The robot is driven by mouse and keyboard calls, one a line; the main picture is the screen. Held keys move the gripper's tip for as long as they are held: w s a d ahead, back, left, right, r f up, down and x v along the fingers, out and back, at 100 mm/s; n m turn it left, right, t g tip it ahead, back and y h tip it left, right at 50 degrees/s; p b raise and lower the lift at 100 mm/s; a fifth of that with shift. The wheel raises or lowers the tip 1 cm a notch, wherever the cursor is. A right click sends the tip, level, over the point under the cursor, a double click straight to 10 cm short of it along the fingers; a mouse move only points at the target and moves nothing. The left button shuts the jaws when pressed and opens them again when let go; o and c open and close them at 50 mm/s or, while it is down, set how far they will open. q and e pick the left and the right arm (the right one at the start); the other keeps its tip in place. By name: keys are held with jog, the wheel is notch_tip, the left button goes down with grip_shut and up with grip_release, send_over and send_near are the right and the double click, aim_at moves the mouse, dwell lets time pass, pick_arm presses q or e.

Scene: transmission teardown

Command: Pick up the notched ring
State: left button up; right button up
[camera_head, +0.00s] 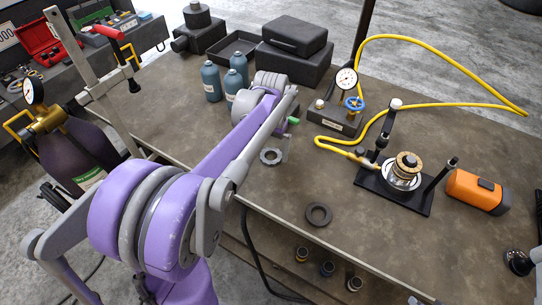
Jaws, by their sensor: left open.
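A grey ring with a toothed, notched-looking edge (264,162) lies flat on the brown workbench (340,175), near the middle of the picture. My purple and grey left arm reaches in over the bench. My left gripper (284,153) is open just right of this ring and mostly hidden by its own wrist. The ring's hole shows and nothing is seen gripped; whether the fingers touch it I cannot tell. A darker, smoother ring (308,215) lies nearer the bench's front edge.
A black fixture (420,202) with a stacked gear part stands at right, with a yellow hose (440,104) and gauge behind it. An orange block (476,192) is beside it. Blue bottles (211,82) and black cases (293,36) stand behind my left gripper.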

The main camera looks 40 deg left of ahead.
pick_arm(q)
jog(key=shift+f, duration=0.55)
jog(key=shift+c, duration=0.2)
jog(key=c, duration=1.4)
jog(key=shift+r, duration=0.1)
jog(key=shift+c, duration=0.2)
